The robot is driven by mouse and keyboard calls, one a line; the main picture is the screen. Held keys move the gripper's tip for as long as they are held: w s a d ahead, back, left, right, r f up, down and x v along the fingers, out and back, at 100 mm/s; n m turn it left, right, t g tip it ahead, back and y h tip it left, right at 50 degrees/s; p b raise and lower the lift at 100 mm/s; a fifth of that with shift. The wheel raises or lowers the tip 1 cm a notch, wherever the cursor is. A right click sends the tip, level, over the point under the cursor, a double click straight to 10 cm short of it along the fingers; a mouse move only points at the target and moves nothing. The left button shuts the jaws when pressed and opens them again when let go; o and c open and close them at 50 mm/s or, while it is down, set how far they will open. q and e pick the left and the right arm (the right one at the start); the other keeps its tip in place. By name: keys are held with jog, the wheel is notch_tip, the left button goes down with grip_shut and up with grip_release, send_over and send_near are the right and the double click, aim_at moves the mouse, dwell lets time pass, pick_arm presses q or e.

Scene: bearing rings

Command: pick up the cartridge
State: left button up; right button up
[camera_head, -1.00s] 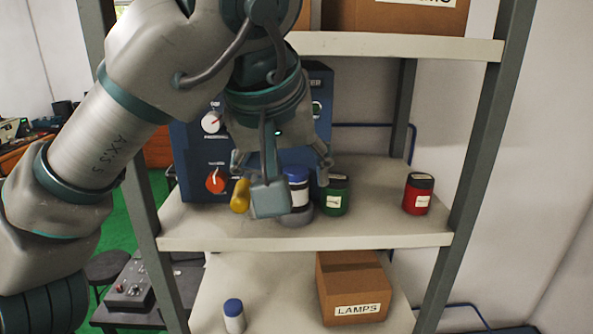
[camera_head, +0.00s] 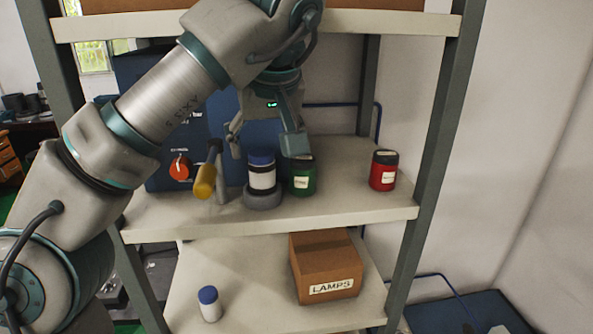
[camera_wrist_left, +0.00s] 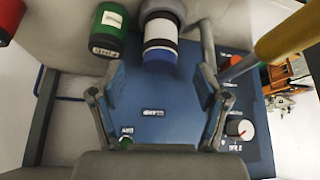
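The likely cartridge (camera_head: 263,180), a white cylinder with dark bands and a blue cap, stands upright in a grey round base (camera_head: 264,200) on the middle shelf. Its blue-capped end also shows in the left wrist view (camera_wrist_left: 161,55). My left gripper (camera_head: 265,143) is open and empty just above the cartridge. In the left wrist view its two fingers (camera_wrist_left: 162,78) are spread to either side of the blue cap, apart from it. A similar small blue-capped white cylinder (camera_head: 209,304) stands on the lower shelf. My right gripper is out of view.
A green canister (camera_head: 303,177) stands close to the right of the cartridge, a red one (camera_head: 383,171) farther right. A yellow-handled lever (camera_head: 205,181) sticks out at the left, before a blue instrument box (camera_head: 165,140). A LAMPS carton (camera_head: 325,267) sits below.

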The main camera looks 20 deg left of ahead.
aim_at(264, 155)
pick_arm(q)
jog(key=shift+x, duration=0.85)
jog(key=shift+w+a+f, duration=0.15)
jog(key=shift+w+f, duration=0.15)
jog(key=shift+f, duration=0.25)
jog(key=x, duration=0.3)
jog(key=shift+f, duration=0.35)
jog(key=shift+w+f, duration=0.2)
jog(key=shift+f, duration=0.05)
jog(key=shift+w+a+f, duration=0.1)
jog(key=shift+a+f, duration=0.05)
jog(key=shift+a, duration=0.35)
jog(key=shift+c, duration=0.3)
jog(key=c, duration=0.8)
grip_shut()
jog(key=shift+d, duration=0.35)
